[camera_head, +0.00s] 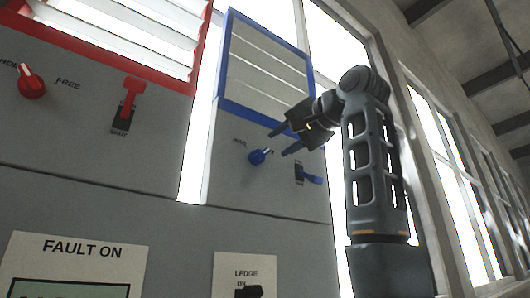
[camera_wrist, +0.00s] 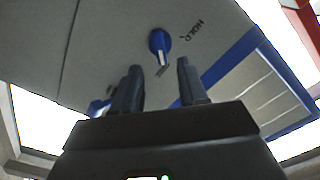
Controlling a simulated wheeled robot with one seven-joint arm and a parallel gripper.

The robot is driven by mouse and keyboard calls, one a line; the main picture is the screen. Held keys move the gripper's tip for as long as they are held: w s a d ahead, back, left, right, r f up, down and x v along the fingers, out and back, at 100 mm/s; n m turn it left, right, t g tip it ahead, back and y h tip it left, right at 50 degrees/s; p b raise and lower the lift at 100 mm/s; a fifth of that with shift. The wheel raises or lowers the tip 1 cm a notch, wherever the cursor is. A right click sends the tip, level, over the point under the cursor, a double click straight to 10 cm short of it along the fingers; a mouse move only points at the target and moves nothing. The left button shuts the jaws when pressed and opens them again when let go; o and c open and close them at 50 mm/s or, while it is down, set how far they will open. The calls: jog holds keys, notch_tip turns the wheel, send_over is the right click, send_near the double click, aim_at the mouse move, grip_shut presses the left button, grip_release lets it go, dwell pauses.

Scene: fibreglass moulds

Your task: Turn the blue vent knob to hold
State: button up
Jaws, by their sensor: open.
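The blue vent knob (camera_head: 259,157) sits on the grey panel below the blue-framed vent (camera_head: 265,65). Its pale pointer mark is turned to the upper right, away from the HOLD label (camera_head: 240,142). In the wrist view the knob (camera_wrist: 158,40) shows ahead of the fingers, its white mark pointing toward a second, partly hidden label, with HOLD (camera_wrist: 193,31) to the other side. My gripper (camera_head: 284,141) is open and empty, just right of and above the knob in the head view. In the wrist view my fingers (camera_wrist: 159,68) are apart, short of the knob.
A blue lever (camera_head: 311,179) in a dark slot is to the knob's right. On the left are a red knob (camera_head: 32,82) marked HOLD and FREE and a red lever (camera_head: 131,95). Below are a FAULT ON sign (camera_head: 82,250) and a LEDGE sign (camera_head: 245,272). Windows line the right side.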

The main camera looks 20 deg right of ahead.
aim_at(263, 154)
jog(key=p+x, duration=0.2)
jog(key=x, duration=0.5)
jog(key=shift+s, duration=0.1)
grip_shut()
dwell(0.3)
